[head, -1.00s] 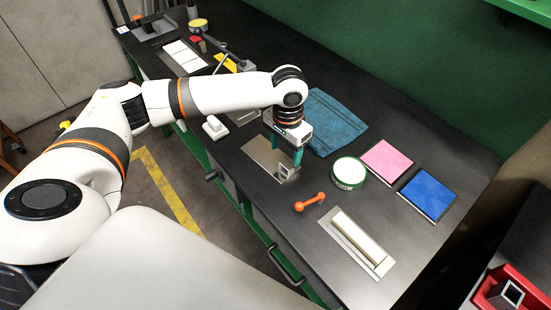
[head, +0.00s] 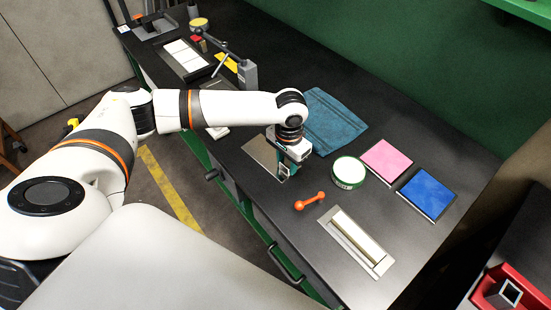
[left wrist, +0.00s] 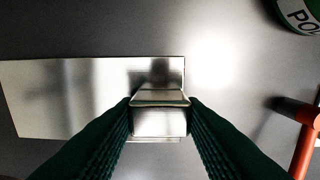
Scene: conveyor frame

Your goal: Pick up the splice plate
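The small silver folded metal piece, which I take to be the splice plate (left wrist: 160,120), stands at the right end of a flat metal plate (left wrist: 50,95) in the left wrist view. My left gripper (left wrist: 160,108) has its dark green fingers on both sides of the piece. They look flush against it, with no clear gap. In the head view my left gripper (head: 284,170) is low over the same flat plate (head: 259,152) on the dark bench, and it mostly hides the piece. My right gripper is not in view.
A blue cloth (head: 335,120) lies behind. Pink (head: 387,161) and blue (head: 427,194) pads lie farther right. A red bin (head: 478,297) is at lower right.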

